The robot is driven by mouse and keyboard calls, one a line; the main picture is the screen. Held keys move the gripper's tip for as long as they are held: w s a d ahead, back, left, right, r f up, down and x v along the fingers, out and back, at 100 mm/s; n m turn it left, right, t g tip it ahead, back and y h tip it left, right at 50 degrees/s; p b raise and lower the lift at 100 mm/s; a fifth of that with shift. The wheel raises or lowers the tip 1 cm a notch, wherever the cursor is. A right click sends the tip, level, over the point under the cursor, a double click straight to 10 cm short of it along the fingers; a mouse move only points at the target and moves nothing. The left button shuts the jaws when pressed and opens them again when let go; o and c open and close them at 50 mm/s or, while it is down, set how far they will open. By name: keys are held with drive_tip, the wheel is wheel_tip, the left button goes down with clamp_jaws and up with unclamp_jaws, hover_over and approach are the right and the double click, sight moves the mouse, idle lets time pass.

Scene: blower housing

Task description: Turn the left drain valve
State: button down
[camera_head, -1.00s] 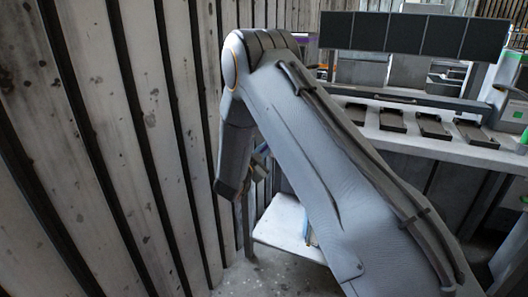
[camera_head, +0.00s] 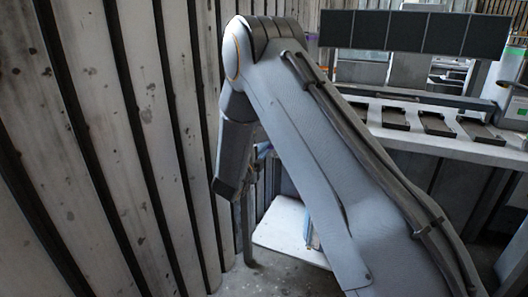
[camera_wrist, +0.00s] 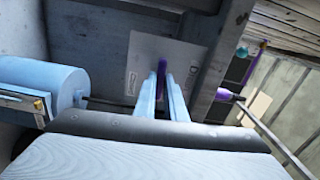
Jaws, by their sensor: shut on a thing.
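In the wrist view my gripper (camera_wrist: 163,84) reaches forward with its two pale blue fingers close together. A narrow purple handle (camera_wrist: 161,66), which looks like the left drain valve's, stands upright between the fingertips. The fingers are shut on it. Behind it is a grey plate (camera_wrist: 186,54) with a small label. What the handle is fixed to is hidden by the fingers. In the head view my arm hides the valve and most of the gripper.
In the wrist view a second purple part (camera_wrist: 226,95) on a rod is at the right, and a blue cylinder (camera_wrist: 50,84) at the left. In the head view a ribbed wall (camera_head: 120,150) stands close left of my arm. A bench (camera_head: 440,145) with dark trays is at right.

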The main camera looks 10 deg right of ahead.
drive_tip(key=shift+m, duration=0.4)
drive_tip(key=c, duration=1.8)
unclamp_jaws()
drive_tip(key=shift+s, duration=0.1)
drive_tip(key=v, duration=0.7)
drive_tip(key=shift+s+a, duration=0.25)
